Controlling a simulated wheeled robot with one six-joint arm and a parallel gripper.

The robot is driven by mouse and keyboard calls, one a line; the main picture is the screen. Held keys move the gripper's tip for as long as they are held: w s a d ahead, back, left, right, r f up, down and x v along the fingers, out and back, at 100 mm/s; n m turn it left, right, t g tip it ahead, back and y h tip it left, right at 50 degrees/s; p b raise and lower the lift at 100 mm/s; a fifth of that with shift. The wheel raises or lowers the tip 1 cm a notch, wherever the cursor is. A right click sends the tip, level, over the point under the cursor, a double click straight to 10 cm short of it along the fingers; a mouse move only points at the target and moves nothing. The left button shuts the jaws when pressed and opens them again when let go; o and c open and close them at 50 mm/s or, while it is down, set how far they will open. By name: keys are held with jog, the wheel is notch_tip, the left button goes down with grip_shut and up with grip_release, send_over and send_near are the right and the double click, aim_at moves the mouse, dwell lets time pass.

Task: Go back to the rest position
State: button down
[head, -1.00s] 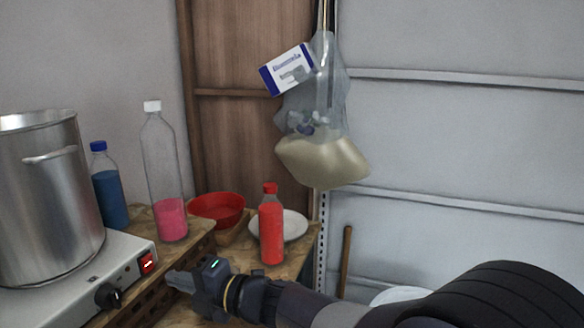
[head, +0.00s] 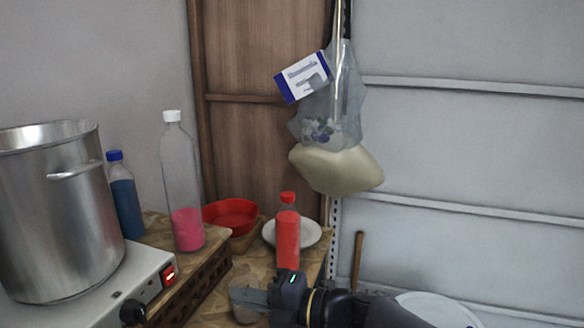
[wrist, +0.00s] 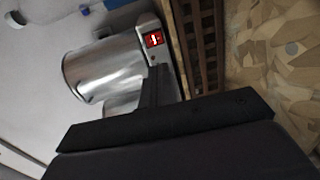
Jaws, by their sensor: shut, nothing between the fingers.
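My gripper (head: 250,299) is low in the head view, over the wooden table top, in front of the red bottle. Its fingers are together with nothing between them. In the wrist view the dark gripper (wrist: 152,88) points toward the steel pot and the hot plate's red switch. The fingers stand clear of the pot in the head view. Part of my arm runs from the gripper to the lower right.
A steel pot (head: 55,215) stands on a hot plate (head: 95,300) at left. A blue bottle (head: 125,205), a pink-filled bottle (head: 187,228), a red bowl (head: 230,214), a red bottle (head: 287,240) and a white plate (head: 310,232) stand behind. A bag (head: 335,115) hangs above.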

jog(key=w+d+f+m+p, duration=0.2)
jog(key=m, duration=0.3)
jog(key=w+d+f+m+h+p, duration=0.1)
jog(key=w+d+f+m+p, duration=0.1)
jog(key=m, duration=0.3)
jog(key=w+d+f+m+h+p, duration=0.1)
jog(key=w+d+f+m+p, duration=0.1)
jog(key=d+m+p, duration=0.1)
jog(key=shift+w+f+m, duration=0.3)
jog(key=shift+m, duration=0.6)
jog(key=shift+w+d+f+m+g+p, duration=0.2)
jog(key=shift+d+f+m+g+p, duration=0.3)
jog(key=shift+m, duration=0.4)
jog(key=shift+s+f, duration=0.1)
jog(key=shift+f, duration=0.05)
